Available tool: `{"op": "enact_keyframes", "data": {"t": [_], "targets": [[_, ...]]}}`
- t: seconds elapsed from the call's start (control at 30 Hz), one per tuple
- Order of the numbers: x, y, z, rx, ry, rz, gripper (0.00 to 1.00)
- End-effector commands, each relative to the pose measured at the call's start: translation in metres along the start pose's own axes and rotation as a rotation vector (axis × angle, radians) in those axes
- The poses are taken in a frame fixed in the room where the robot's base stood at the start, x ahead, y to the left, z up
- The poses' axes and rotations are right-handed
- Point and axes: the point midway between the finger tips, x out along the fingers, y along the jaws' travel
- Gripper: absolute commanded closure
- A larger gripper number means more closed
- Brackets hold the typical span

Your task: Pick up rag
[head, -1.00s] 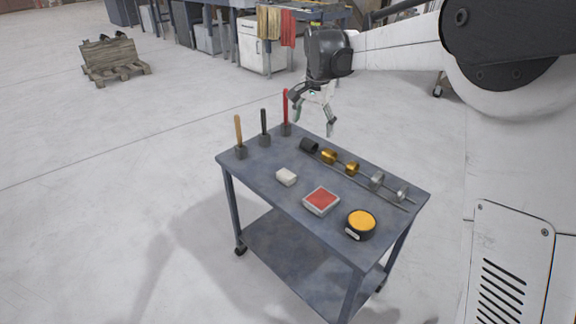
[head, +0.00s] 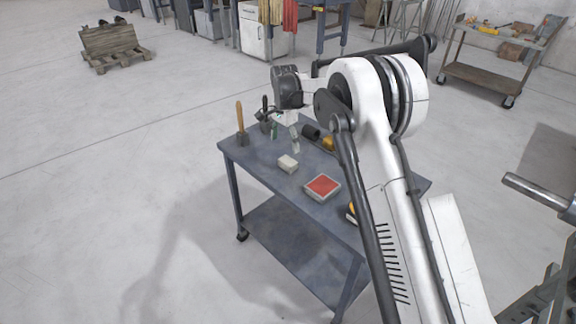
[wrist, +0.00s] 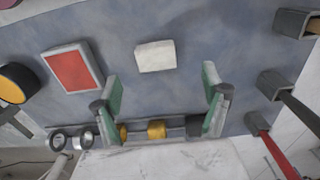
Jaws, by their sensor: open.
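The rag looks like a small white folded block (head: 288,164) lying on the top of the grey-blue cart (head: 262,172). In the wrist view the white rag (wrist: 155,56) lies beyond the fingertips, near the middle of the gap between them. My gripper (head: 285,137) is above the cart, just behind the rag in the head view. Its two green-padded fingers stand wide apart in the wrist view (wrist: 161,78), with nothing between them. The gripper is not touching the rag.
A red-topped box (head: 322,187) sits beside the rag. A yellow-topped round item (wrist: 14,83) lies farther along. A wooden-handled tool (head: 240,118) and other handles stand in holders at the cart's end.

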Motion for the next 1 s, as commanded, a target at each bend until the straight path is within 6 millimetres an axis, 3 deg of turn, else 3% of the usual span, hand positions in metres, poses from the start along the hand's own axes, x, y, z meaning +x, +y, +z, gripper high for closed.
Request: {"op": "enact_keyframes", "data": {"t": [0.2, 0.53, 0.83, 1.0], "targets": [[0.036, 0.000, -0.001, 0.000, 0.000, 0.000, 0.22], [0.054, 0.003, -0.002, 0.000, 0.000, 0.000, 0.22], [0.092, 0.008, -0.008, 0.000, 0.000, -0.001, 0.22], [0.099, 0.008, -0.008, 0.000, 0.000, -0.001, 0.22]]}}
